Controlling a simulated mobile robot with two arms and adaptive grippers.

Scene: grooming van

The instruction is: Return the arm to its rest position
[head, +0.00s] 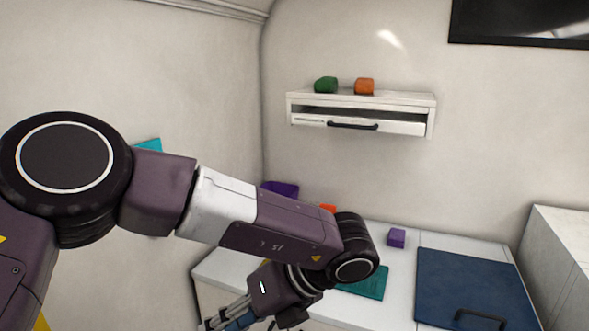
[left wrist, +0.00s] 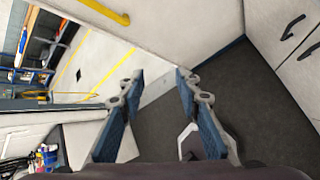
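My left arm (head: 270,222) reaches in from the left of the head view and bends down over the counter's left part. My left gripper (head: 225,320) points down and left at the bottom edge of that view, partly cut off. In the left wrist view the left gripper (left wrist: 158,88) has its two blue-padded fingers well apart with nothing held between them. Floor and a low wall lie beyond the fingers. My right gripper is in neither view.
The white counter (head: 405,262) holds a purple block (head: 397,238), a teal mat (head: 368,284) and a dark blue panel with a handle (head: 465,290). A wall shelf (head: 415,99) carries green (head: 326,85) and orange (head: 364,87) objects above a slightly open drawer (head: 400,127).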

